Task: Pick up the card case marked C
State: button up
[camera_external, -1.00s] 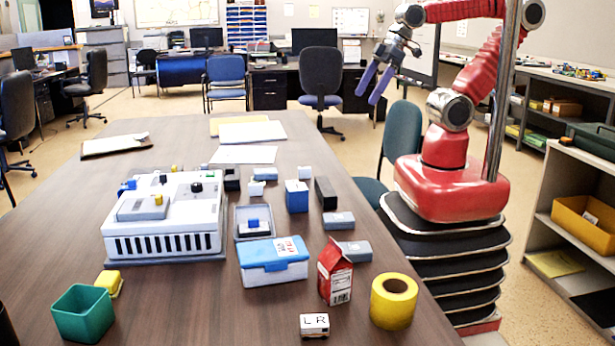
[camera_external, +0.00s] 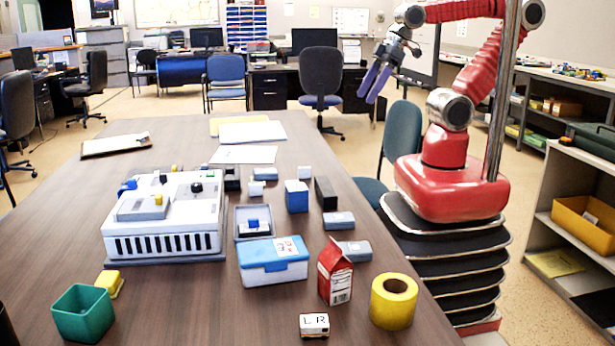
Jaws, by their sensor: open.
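My gripper (camera_external: 374,85) is raised beyond the table's right edge, with its purple fingers pointing down and nothing between them. It is well apart from everything on the table. I cannot read a letter C on anything. Small flat grey-blue cases lie on the table: one (camera_external: 339,221) right of centre, one (camera_external: 355,250) partly hidden behind the red carton, and one (camera_external: 265,174) farther back. I cannot tell which, if any, is the card case marked C.
A red carton (camera_external: 335,273), a yellow tape roll (camera_external: 393,301) and a white block marked L R (camera_external: 314,325) stand near the front. A blue-lidded box (camera_external: 273,263), white machine (camera_external: 165,220) and green bin (camera_external: 83,313) are farther left. The table's front middle is clear.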

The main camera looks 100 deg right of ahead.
jog(key=w+d+f+m+g, duration=0.4)
jog(key=w+d+f+m, duration=1.35)
jog(key=w+m, duration=0.45)
jog(key=shift+w+d+r+m+t, duration=0.1)
jog(key=shift+w+d+m+t, duration=0.45)
jog(key=shift+m, duration=1.7)
jog(key=shift+w+d+r+m+t, duration=0.1)
jog(key=shift+w+m, duration=0.8)
jog(key=shift+m, duration=1.3)
jog(key=shift+w+d+r+m+t, duration=0.1)
jog(key=shift+w+d+m+t, duration=0.4)
jog(key=shift+m, duration=1.75)
jog(key=shift+w+a+f+g, duration=0.1)
jog(key=shift+w+a+g, duration=0.05)
jog(key=shift+w+g, duration=0.1)
send_over(271, 170)
jog(key=shift+f, duration=4.1)
